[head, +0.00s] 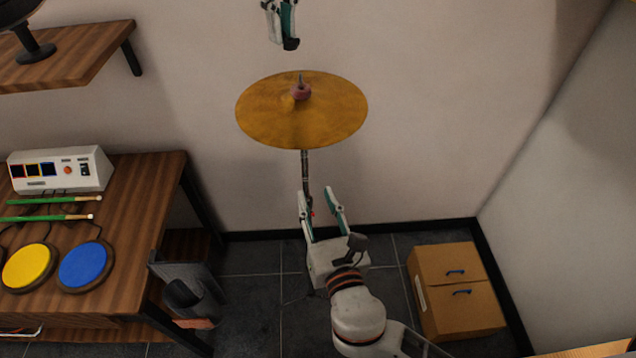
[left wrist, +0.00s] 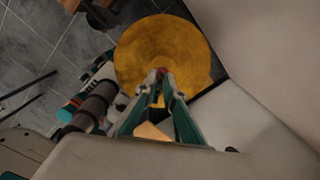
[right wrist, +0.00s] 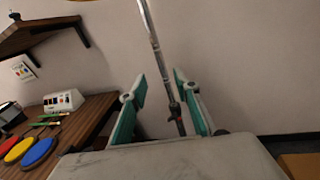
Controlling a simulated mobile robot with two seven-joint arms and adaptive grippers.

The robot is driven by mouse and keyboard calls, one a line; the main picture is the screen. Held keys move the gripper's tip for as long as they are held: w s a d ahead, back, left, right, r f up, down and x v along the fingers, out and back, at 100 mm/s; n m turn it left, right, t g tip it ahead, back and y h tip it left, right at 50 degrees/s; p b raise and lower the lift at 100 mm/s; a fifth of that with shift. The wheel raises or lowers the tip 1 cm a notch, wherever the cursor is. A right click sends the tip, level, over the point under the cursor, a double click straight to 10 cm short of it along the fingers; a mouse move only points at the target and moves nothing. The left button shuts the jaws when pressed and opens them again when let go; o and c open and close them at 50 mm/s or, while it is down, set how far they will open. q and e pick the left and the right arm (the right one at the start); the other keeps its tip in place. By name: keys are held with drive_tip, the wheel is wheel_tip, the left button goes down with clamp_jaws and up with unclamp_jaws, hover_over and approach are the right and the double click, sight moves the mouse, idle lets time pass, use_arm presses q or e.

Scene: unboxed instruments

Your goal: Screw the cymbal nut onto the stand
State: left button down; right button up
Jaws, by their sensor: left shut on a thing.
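The gold cymbal (head: 265,115) sits on the stand with a pink-red felt (head: 301,92) and a short metal rod tip (head: 301,77) above it. It also fills the middle of the left wrist view (left wrist: 135,60). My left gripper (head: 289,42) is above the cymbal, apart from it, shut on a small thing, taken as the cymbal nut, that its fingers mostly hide. The stand's pole (head: 305,172) shows below the cymbal. My right gripper (head: 320,195) is open near the pole, which passes between its fingers in the right wrist view (right wrist: 158,55); contact is not visible.
A wooden table (head: 145,190) at left carries a white control box (head: 60,170), green sticks (head: 50,217), a yellow pad (head: 28,266) and a blue pad (head: 85,265). A shelf (head: 85,50) hangs above.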

sight(305, 162)
drive_tip(key=shift+d+r+n, duration=0.1)
drive_tip(key=shift+r+n, duration=0.5)
drive_tip(key=shift+r, duration=0.1)
drive_tip(key=w, duration=0.4)
drive_tip(key=w+a, duration=0.1)
drive_tip(key=w, duration=0.2)
drive_tip(key=w+a, duration=0.1)
drive_tip(key=w, duration=0.3)
drive_tip(key=shift+w+a, duration=0.2)
drive_tip(key=shift+w, duration=0.15)
drive_tip(key=shift+f, duration=0.1)
clamp_jaws()
